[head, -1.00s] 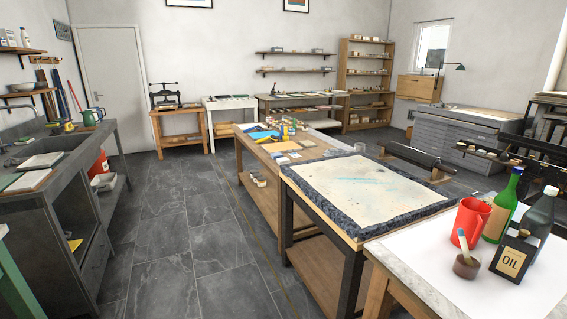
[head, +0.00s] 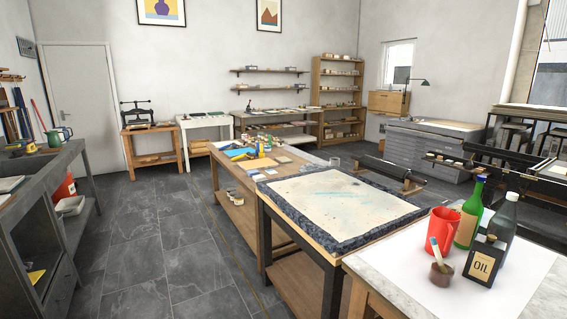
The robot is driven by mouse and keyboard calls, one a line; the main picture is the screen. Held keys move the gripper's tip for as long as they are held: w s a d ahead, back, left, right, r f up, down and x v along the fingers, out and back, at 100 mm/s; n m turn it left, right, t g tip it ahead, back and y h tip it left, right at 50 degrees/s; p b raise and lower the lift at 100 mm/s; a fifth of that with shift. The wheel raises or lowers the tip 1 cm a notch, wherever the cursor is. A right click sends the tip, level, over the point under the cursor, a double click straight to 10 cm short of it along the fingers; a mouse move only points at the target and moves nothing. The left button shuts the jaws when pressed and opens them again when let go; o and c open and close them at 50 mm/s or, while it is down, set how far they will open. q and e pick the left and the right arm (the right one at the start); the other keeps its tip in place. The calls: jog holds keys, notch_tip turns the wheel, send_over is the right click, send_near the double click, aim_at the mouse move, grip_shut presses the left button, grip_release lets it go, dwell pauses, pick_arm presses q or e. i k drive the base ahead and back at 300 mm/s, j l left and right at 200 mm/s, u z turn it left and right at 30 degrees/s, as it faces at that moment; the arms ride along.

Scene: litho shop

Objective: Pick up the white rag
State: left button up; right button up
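I cannot make out a white rag for certain in the head view. Neither of my grippers is in view. The nearest worktop is the white-topped table (head: 393,290) at the lower right. The farther wooden worktable (head: 226,166) carries blue and yellow items too small to tell apart.
A grey sink counter (head: 48,178) runs along the left, with a red container (head: 64,187) and a white bowl (head: 70,206) on its lower shelf. The tiled floor (head: 150,235) between counter and tables is clear. A roller (head: 391,170) stands behind the slab table.

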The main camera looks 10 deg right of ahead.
aim_at(261, 177)
jog(key=i+j, duration=0.2)
jog(key=i, duration=0.25)
jog(key=i+j+z, duration=0.15)
jog(key=i, duration=0.35)
jog(key=i+j, duration=0.35)
jog(key=i+j+z, duration=0.1)
jog(key=i+j, duration=0.15)
jog(key=i, duration=0.3)
